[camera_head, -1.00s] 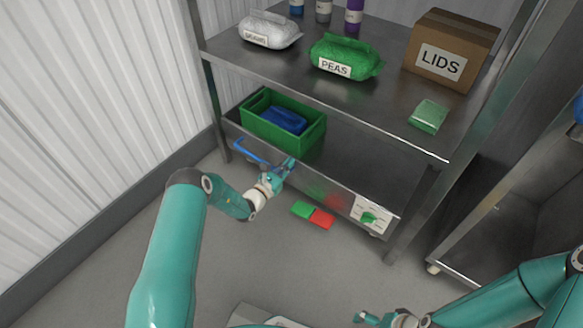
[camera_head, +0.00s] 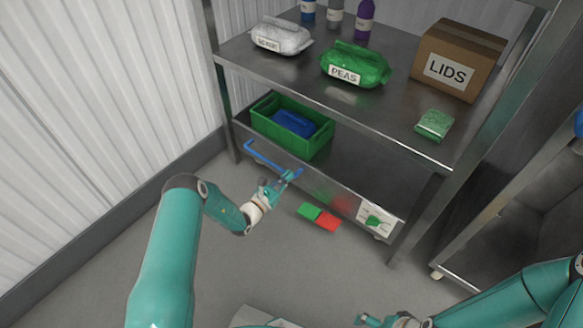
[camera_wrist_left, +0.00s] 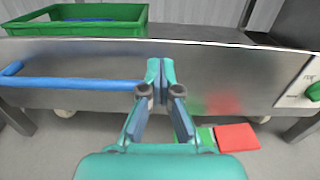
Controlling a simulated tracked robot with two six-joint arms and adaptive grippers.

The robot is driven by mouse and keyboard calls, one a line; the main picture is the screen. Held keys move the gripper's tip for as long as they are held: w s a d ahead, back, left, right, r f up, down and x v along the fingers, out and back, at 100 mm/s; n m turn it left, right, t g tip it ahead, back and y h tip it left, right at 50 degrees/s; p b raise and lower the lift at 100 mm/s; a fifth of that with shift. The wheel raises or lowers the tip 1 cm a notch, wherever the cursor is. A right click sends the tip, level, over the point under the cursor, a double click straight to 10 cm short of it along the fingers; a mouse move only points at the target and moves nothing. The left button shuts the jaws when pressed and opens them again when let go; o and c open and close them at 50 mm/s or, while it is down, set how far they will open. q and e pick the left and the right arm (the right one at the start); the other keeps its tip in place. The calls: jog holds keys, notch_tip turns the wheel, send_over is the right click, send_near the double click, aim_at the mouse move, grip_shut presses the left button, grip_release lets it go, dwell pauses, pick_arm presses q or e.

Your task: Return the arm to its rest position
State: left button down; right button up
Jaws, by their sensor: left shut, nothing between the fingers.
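My left gripper (camera_head: 290,176) is shut with nothing between its fingers. It is in front of the lower shelf's steel front, close to the right end of a blue bar handle (camera_head: 265,156). In the left wrist view the closed fingertips (camera_wrist_left: 160,68) point at the steel front, and the blue handle (camera_wrist_left: 70,83) runs off to the left; whether they touch cannot be told. My right gripper (camera_head: 362,320) is at the bottom edge, partly cut off, and its jaws cannot be read.
A green crate (camera_head: 292,143) with a blue item stands on the lower shelf. Peas (camera_head: 357,63), a white bag (camera_head: 281,36), a LIDS box (camera_head: 458,58) and a green pack (camera_head: 434,124) are above. Green and red patches (camera_head: 320,217) lie on the floor. Open floor lies nearer.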

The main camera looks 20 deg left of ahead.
pick_arm(q)
jog(key=p+v, duration=0.2)
jog(key=v, duration=0.6)
jog(key=s+d+m+g+h, duration=0.4)
jog(key=s+d+g, duration=0.15)
jog(key=d, duration=0.35)
jog(key=s+d+m+g+h, duration=0.4)
jog(key=s+d+m+g, duration=0.15)
jog(key=d, duration=0.25)
jog(key=s+f+m+g+y, duration=0.2)
jog(key=s+m+g+y, duration=0.65)
jog(key=s+m, duration=0.8)
notch_tip(320, 180, up, 37)
jog(key=m+t+p, duration=0.2)
jog(key=m+p, duration=0.2)
jog(key=p, duration=3)
jog(key=shift+w+a+m+t, duration=0.2)
jog(key=shift+a+m+t, duration=0.1)
jog(key=shift+m+t, duration=0.1)
